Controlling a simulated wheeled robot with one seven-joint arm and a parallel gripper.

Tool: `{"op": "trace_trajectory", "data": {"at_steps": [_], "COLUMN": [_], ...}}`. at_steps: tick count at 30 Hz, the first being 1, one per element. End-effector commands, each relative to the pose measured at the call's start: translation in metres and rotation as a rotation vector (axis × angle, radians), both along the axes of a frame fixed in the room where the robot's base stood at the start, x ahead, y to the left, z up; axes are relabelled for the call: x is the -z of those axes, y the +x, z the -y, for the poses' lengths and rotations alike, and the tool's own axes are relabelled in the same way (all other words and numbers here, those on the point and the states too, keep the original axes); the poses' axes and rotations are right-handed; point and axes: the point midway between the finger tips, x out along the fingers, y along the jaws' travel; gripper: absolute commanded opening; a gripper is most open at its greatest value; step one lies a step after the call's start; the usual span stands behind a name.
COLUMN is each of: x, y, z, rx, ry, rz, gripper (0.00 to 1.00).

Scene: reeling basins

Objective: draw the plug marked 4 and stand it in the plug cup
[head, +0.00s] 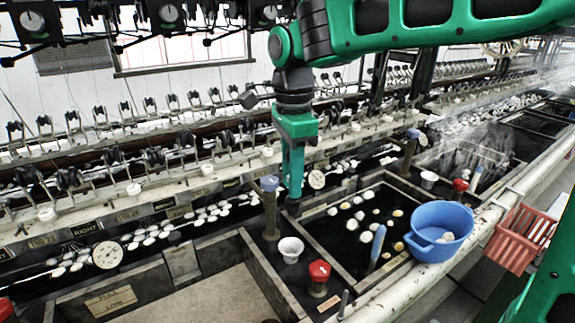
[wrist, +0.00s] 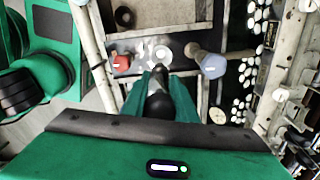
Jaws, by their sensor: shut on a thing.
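My gripper (head: 293,198) points straight down above the dark ledge between two basins, behind the white cup. In the wrist view my gripper (wrist: 160,76) has its green fingers shut on a dark, round-topped plug (wrist: 157,104). No number on the plug is readable, and its lower end is hard to make out. A small white plug cup (head: 290,249) stands on the ledge, in front of my gripper. It also shows in the wrist view (wrist: 150,51), just beyond the fingertips. I cannot tell whether the held plug touches anything below.
A blue-topped post (head: 270,184) stands close left of my gripper, and a red-topped knob (head: 319,271) stands in front of the cup. A dark basin (head: 335,262) with floating cocoons lies right. A blue tub (head: 441,223) and red basket (head: 520,238) are farther right.

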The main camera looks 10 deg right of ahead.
Motion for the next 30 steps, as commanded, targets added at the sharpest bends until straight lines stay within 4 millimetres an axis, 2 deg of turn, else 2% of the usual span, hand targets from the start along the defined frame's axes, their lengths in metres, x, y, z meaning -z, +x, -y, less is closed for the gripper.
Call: {"op": "trace_trajectory", "data": {"at_steps": [8,30], "x": [0.012,0.085], "y": [0.0,0.001], "z": [0.001,0.005], "rx": [0.001,0.008], "ry": [-0.001,-0.001], "rz": [-0.002,-0.002], "gripper": [0.09,0.09]}}
